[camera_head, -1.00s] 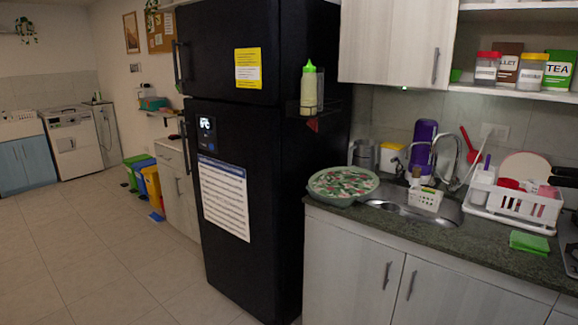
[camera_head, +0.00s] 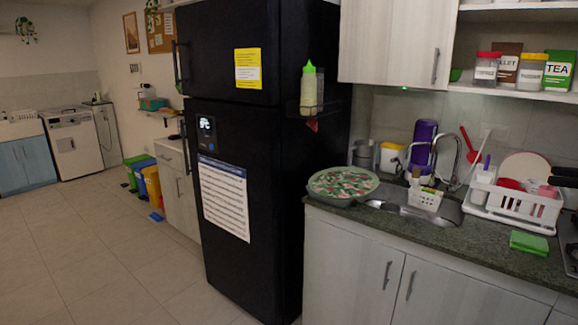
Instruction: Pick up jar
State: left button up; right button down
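Two jars stand side by side on the open shelf at the upper right. One jar with a red lid (camera_head: 486,68) has a pale label and stands at the left. The other jar with a yellow lid (camera_head: 531,72) has a white label and stands upright to its right. The frames do not show which jar the task means. Neither of my grippers is in view, so nothing shows near the jars.
A brown packet (camera_head: 505,66) stands behind and between the jars, and a TEA packet (camera_head: 558,70) at their right. Below are a dark counter (camera_head: 478,240), a sink (camera_head: 400,209) and a white dish rack (camera_head: 520,207). A black fridge (camera_head: 271,150) stands left; the floor (camera_head: 95,250) is open.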

aim_at(530, 77)
jog(key=z, duration=1.15)
